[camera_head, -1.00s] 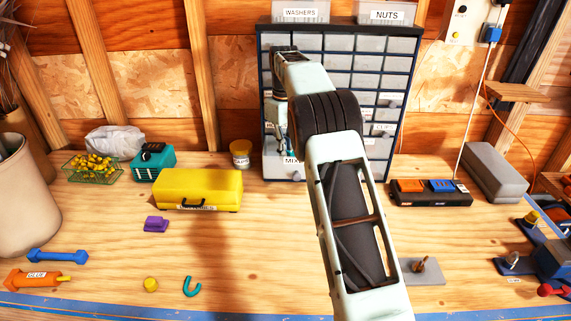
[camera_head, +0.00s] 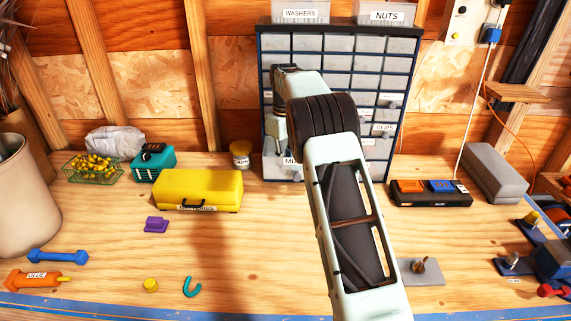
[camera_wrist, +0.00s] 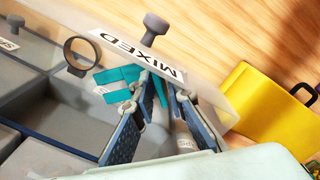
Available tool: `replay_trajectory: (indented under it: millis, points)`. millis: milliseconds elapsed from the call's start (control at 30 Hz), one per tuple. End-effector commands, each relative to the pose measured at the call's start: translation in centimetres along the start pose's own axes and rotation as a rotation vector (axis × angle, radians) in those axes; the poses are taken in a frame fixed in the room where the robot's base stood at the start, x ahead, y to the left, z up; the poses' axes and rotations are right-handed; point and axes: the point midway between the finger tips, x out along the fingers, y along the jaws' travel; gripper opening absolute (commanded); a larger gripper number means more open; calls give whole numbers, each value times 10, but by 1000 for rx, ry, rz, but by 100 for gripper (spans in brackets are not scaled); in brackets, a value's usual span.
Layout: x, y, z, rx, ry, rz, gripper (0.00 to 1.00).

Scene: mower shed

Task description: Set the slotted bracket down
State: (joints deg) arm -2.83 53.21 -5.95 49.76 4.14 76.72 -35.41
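A teal piece that looks like the slotted bracket (camera_wrist: 118,76) shows in the wrist view, with a small pale tag at its left end. My gripper (camera_wrist: 160,88) has its two fingers angled together at the tips, with teal between them; it appears shut on the bracket. The fingers and bracket are at the open drawer labelled MIXED (camera_wrist: 205,93), just inside its pale front panel. Whether the bracket touches the drawer floor cannot be told.
The drawer's knob (camera_wrist: 155,27) and a dark ring (camera_wrist: 82,53) are close to the fingers. A yellow case (camera_head: 200,188) lies left of the cabinet. A purple block (camera_head: 156,225), yellow piece (camera_head: 151,285) and teal hook (camera_head: 191,287) lie in front.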

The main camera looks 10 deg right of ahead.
Motion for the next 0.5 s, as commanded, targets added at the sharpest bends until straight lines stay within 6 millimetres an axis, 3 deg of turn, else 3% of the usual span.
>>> replay_trajectory:
  millis: [233,500]
  points:
    - [-19,1,-1,0,4,2,13]
    - [-78,1,-1,0,3,3,13]
